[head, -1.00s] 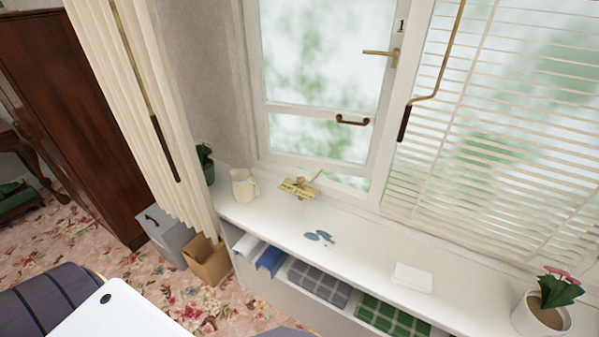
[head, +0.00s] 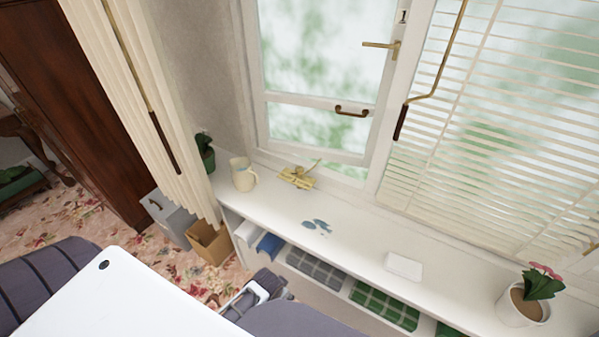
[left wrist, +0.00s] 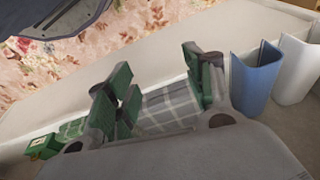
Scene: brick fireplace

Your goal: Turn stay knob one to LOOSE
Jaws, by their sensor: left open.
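The brass stay fitting with its knob and small plate (head: 297,178) lies on the white window sill (head: 345,232), below the window sash marked 1. The knob is too small to read its setting. My left gripper (head: 258,292) shows partly at the bottom of the head view, low in front of the shelf and well short of the fitting. In the left wrist view its fingers (left wrist: 160,92) are apart and empty, with the grey checked cloth (left wrist: 170,105) behind them. My right gripper is not in view.
A cream jug (head: 243,174) stands just left of the fitting. Blue spots (head: 317,226), a white block (head: 403,266) and a potted flower (head: 523,303) are further right. A curtain (head: 150,90) hangs at left. A brass handle (head: 380,45) projects from the window.

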